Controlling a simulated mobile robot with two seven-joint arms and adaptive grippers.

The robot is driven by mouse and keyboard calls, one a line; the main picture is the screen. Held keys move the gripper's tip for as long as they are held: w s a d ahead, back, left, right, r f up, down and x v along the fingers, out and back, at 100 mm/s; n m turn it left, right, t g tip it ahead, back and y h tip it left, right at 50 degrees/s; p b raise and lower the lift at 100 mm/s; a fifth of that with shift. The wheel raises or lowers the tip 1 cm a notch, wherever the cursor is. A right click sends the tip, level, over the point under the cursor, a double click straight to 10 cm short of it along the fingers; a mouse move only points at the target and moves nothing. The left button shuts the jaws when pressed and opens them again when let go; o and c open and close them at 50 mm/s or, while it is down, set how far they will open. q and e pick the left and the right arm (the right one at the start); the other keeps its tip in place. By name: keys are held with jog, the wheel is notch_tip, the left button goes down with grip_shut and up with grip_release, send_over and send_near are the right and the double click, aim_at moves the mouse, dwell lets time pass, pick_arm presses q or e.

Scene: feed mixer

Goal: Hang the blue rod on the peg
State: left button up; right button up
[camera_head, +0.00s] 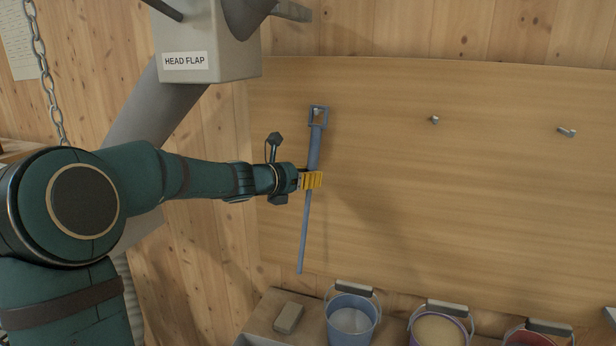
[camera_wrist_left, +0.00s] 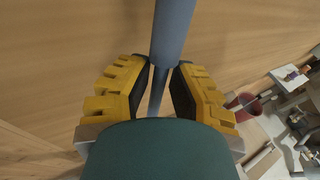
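The blue rod (camera_head: 314,148) is upright with a slight tilt in front of the wooden board. A square loop is at its top and a thinner shaft below. A pale peg (camera_head: 317,112) shows inside the loop in the head view; I cannot tell whether the loop rests on it. My left gripper (camera_head: 312,180) is shut on the rod where the thick part meets the thin shaft. In the left wrist view the rod (camera_wrist_left: 172,30) runs between the yellow fingers (camera_wrist_left: 164,72), close to both pads. My right gripper is not in view.
Two other pegs (camera_head: 434,119) (camera_head: 566,132) on the board (camera_head: 400,200) are bare. A blue bucket (camera_head: 352,318), a purple-rimmed bucket (camera_head: 438,328) and a red bucket (camera_head: 535,335) stand below. The head flap box (camera_head: 205,40) hangs above my left arm.

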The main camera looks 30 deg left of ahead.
pick_arm(q)
jog(key=shift+o, duration=0.9)
jog(key=v, duration=1.2)
